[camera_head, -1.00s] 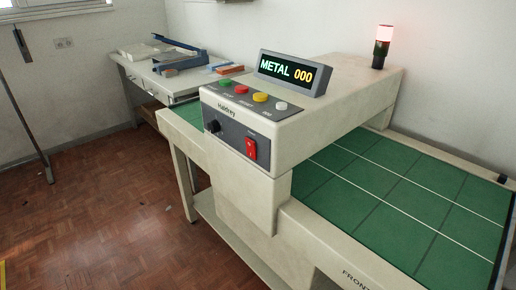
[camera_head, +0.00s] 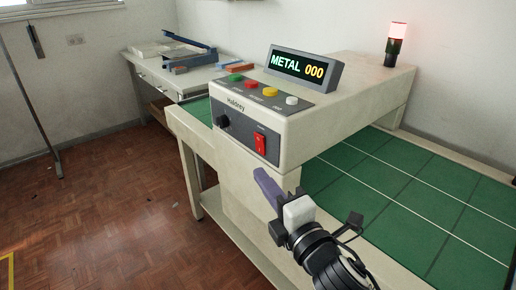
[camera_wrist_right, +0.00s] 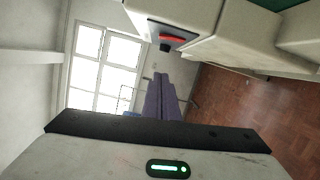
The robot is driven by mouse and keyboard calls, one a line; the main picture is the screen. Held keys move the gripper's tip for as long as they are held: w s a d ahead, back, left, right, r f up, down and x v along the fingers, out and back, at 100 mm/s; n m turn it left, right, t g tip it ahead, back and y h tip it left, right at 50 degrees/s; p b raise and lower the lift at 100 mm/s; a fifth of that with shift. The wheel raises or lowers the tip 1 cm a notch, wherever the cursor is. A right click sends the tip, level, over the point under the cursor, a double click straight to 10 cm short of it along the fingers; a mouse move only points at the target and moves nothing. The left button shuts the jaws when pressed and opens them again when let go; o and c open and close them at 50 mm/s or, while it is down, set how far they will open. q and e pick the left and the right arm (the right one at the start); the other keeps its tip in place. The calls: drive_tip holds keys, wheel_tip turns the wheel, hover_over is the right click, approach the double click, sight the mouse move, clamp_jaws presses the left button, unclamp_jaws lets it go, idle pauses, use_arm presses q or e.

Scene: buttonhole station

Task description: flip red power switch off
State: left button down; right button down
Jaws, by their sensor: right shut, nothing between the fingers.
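The red power switch (camera_head: 260,143) sits on the dark front panel of the cream Haldrey machine (camera_head: 335,95) in the head view. It also shows as a red strip in the right wrist view (camera_wrist_right: 173,39). My right gripper (camera_head: 262,178) is just below the switch and in front of the machine, apart from the switch. Its purple fingers are shut with nothing between them; they also show in the right wrist view (camera_wrist_right: 163,92). My left gripper is not in view.
A black knob (camera_head: 222,121) is left of the switch, with several coloured buttons on the sloped top. A display (camera_head: 304,68) reads METAL 000. A lamp (camera_head: 396,42) glows pale red. A green-topped conveyor (camera_head: 425,190) runs under the machine.

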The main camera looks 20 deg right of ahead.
sight(258, 148)
use_arm(q)
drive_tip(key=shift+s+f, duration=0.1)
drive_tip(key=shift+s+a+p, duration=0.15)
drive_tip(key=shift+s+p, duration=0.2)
drive_tip(key=shift+p, duration=0.1)
use_arm(e)
drive_tip(key=w+d, duration=0.1)
drive_tip(key=w, duration=0.6)
drive_tip(key=w+d, duration=0.1)
drive_tip(key=w, duration=0.3)
drive_tip(key=shift+w+d+r, duration=0.2)
drive_tip(key=shift+d+r, duration=0.15)
